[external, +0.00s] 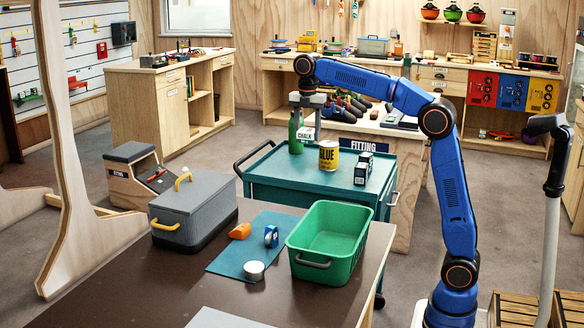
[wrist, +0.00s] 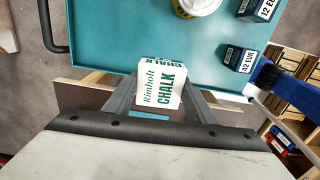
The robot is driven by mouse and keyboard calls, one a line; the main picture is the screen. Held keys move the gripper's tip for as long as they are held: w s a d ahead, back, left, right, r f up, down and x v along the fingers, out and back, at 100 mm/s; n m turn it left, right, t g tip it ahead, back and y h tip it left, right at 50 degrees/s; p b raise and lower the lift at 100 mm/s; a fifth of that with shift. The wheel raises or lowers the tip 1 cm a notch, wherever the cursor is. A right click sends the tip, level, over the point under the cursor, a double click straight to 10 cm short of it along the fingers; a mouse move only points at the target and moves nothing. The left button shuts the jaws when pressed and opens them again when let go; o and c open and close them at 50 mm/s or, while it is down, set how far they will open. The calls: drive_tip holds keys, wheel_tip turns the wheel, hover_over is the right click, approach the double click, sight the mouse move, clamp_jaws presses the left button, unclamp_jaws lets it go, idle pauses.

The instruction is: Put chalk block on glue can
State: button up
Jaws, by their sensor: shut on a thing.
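The chalk block (external: 306,134) is a white box with green lettering reading CHALK. My gripper (external: 308,122) is shut on it and holds it above the teal cart. In the wrist view the chalk block (wrist: 158,90) sits between the two grey fingers of my gripper (wrist: 157,86). The glue can (external: 329,156) is yellow and black with a light lid and stands upright on the teal cart, right of and lower than the block in the external view. In the wrist view the glue can (wrist: 197,5) is partly cut off at the top edge.
A green bottle (external: 295,134) stands by the block. A green bin (external: 325,240) and grey toolbox (external: 192,212) occupy the brown table.

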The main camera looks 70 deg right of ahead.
wheel_tip(320, 180, up, 5)
hover_over(329, 144)
drive_tip(key=shift+m, duration=0.3)
drive_tip(key=shift+d+f, duration=0.15)
drive_tip(key=shift+f, duration=2.35)
drive_tip(key=shift+d+f, duration=0.1)
drive_tip(key=shift+f, duration=2.35)
drive_tip(key=o, duration=1)
drive_tip(key=shift+f, duration=0.1)
drive_tip(key=shift+o, duration=0.2)
wheel_tip(329, 144, up, 12)
